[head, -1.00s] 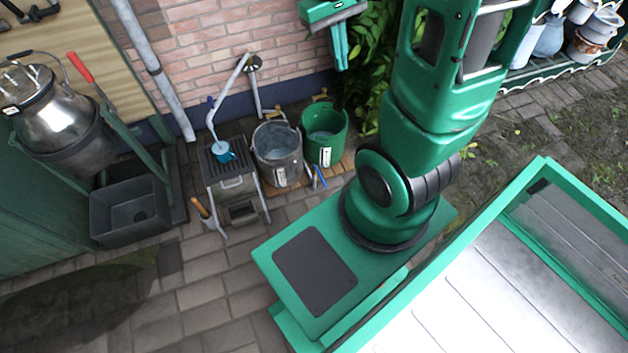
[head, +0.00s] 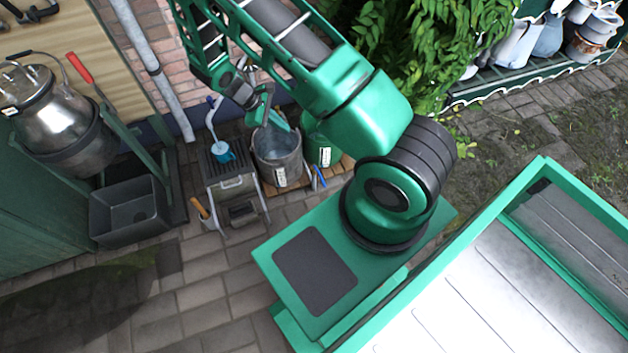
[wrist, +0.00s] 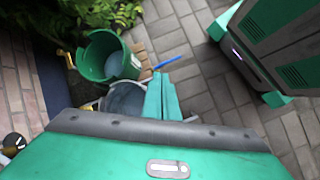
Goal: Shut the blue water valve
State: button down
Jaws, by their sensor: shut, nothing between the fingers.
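A blue lever (head: 320,176) stands low in front of the green bucket in the head view. It also shows as a thin blue bar (wrist: 168,62) in the wrist view. A smaller blue piece (head: 210,101) sits at the top of the bent pipe over the small grey stand; I cannot tell which of the two blue parts is the water valve. My gripper (head: 263,112) is shut and empty, above the grey bucket in the head view. Its closed fingers (wrist: 161,98) point toward the grey bucket in the wrist view, apart from the blue bar.
The grey bucket (head: 277,143) and green bucket (head: 323,152) stand side by side on wooden slats; my arm partly hides the green one. A blue cup (head: 222,151) sits on the stand. A brass tap (wrist: 67,58) is by the wall.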

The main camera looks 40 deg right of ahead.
jog(key=s+a+f+n+h, duration=0.1)
jog(key=s+f+n, duration=0.2)
jog(key=f, duration=0.8)
jog(key=s+a+f+n+h, duration=0.1)
jog(key=s+a+f+n, duration=0.1)
jog(key=f, duration=1)
jog(key=shift+s+n+t, duration=0.4)
jog(key=shift+s+n, duration=0.25)
jog(key=shift+n, duration=0.05)
jog(key=d+r+x, duration=0.1)
jog(key=d+x, duration=0.1)
jog(key=x, duration=1.1)
jog(key=shift+s+r, duration=0.35)
